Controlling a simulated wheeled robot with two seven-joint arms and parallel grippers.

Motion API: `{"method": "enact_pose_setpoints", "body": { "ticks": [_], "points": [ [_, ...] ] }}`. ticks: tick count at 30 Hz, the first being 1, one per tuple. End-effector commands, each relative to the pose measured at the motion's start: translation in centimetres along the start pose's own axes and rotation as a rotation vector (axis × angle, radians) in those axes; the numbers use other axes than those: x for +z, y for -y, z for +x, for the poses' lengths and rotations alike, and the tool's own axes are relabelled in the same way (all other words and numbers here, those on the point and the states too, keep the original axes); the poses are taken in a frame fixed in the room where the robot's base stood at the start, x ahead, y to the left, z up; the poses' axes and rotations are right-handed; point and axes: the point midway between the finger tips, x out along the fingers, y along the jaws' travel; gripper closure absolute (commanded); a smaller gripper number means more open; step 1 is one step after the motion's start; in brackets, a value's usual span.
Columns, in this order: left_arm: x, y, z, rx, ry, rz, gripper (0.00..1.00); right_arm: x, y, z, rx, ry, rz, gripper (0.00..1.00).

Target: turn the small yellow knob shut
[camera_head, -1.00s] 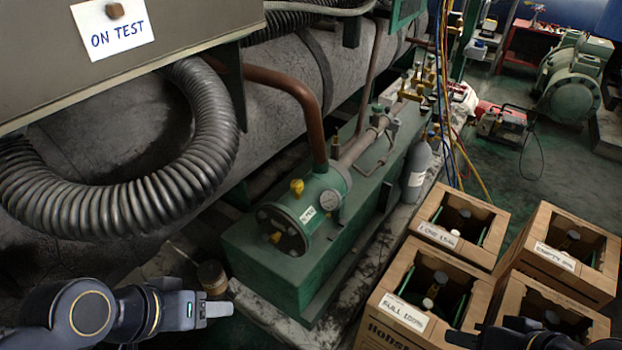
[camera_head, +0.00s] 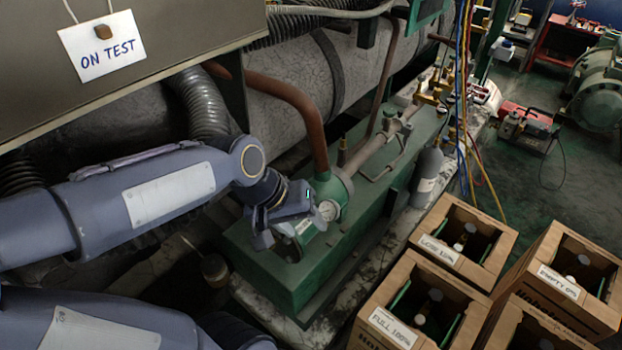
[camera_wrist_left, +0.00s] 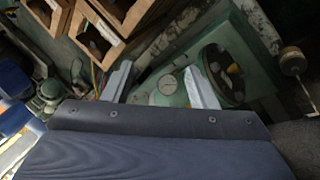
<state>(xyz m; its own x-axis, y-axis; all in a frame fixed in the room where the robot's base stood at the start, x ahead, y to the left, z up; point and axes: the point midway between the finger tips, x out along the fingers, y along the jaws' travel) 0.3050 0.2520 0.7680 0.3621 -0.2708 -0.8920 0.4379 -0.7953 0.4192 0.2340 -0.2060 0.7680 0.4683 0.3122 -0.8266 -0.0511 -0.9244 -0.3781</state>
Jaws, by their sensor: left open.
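My left gripper (camera_head: 278,238) is at the end of the green cylinder (camera_head: 340,194) and covers most of its end face. In the left wrist view the gripper (camera_wrist_left: 158,72) is open, with the fingers apart and nothing clearly held between them. A round pale gauge (camera_wrist_left: 168,85) shows between the fingers; it also shows in the head view (camera_head: 327,210). In the head view the yellow knobs are hidden behind my gripper. My right gripper is not in view.
A brown pipe (camera_head: 300,110) rises from the cylinder, close to my left wrist. A grey bottle (camera_head: 426,172) stands beside the green base. Open cardboard boxes (camera_head: 388,322) stand at the lower right. A grey panel (camera_head: 200,35) hangs above my left arm.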

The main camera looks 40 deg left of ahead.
Motion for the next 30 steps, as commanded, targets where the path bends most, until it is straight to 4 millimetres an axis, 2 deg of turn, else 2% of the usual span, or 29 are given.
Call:
{"method": "enact_pose_setpoints", "body": {
  "ticks": [3,10,15,18,24,30],
  "points": [
    [-2.5,-0.2,-0.7,-0.037,0.02,-0.098,0.48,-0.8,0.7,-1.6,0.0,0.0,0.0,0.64],
    [-8.2,0.2,-0.5,-0.149,0.049,-0.345,0.48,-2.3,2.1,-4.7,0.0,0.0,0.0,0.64],
    [-14.0,2.0,1.0,-0.305,0.04,-0.603,0.48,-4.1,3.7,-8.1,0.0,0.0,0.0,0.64],
    [-16.4,3.4,2.5,-0.391,0.018,-0.724,0.48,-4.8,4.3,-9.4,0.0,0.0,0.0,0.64],
    [-18.2,5.3,4.4,-0.477,-0.019,-0.837,0.48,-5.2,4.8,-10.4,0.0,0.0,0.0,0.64],
    [-18.1,6.4,6.4,-0.488,-0.023,-0.852,0.48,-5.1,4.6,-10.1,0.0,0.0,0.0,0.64]
  ]
}}
